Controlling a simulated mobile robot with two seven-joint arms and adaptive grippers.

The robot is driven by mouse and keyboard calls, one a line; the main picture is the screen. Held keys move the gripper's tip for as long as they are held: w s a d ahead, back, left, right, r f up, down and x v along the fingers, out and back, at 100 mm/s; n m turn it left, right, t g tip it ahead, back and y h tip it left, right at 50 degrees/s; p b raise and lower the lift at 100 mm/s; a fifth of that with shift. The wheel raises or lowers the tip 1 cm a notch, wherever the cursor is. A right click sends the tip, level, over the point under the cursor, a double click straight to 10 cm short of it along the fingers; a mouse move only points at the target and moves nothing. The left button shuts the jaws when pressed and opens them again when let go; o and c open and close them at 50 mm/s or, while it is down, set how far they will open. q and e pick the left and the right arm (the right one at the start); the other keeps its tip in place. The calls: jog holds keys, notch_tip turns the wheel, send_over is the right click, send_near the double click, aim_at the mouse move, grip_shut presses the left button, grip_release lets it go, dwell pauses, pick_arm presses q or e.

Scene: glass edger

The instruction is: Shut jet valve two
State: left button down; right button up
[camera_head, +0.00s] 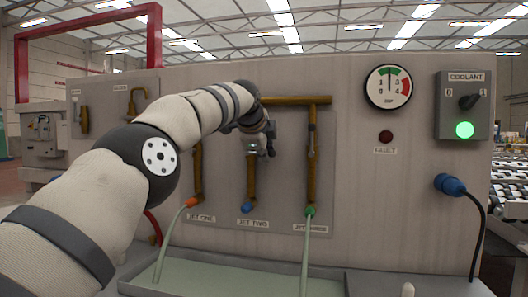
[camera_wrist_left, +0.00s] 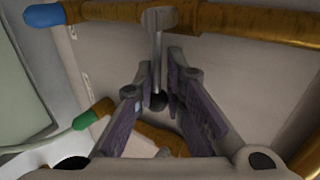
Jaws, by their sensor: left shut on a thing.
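The jet two pipe (camera_head: 251,178) is brass and runs down the panel to a blue tip (camera_head: 247,208) above the label JET TWO (camera_head: 252,223). My left gripper (camera_head: 268,143) is at the upper part of this pipe and hides much of the valve there. In the left wrist view, a grey metal valve lever (camera_wrist_left: 157,45) stands out from the brass pipe with the blue tip (camera_wrist_left: 43,17). The left gripper (camera_wrist_left: 160,85) is shut on this lever, with its round end between the fingers. My right gripper is in neither view.
The jet one pipe, with an orange tip (camera_head: 193,202), is to the left. The jet three pipe, with a green tip (camera_head: 310,211) and its own valve (camera_head: 312,140), is close to the right. A pressure gauge (camera_head: 388,87) and coolant switch box (camera_head: 464,105) are farther right.

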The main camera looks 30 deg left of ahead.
pick_arm(q)
jog(key=shift+d+f, duration=0.1)
jog(key=shift+f, duration=0.3)
jog(key=c, duration=1.5)
grip_release()
jog(key=shift+r, duration=0.2)
jog(key=v, duration=1.2)
jog(key=shift+w, duration=0.1)
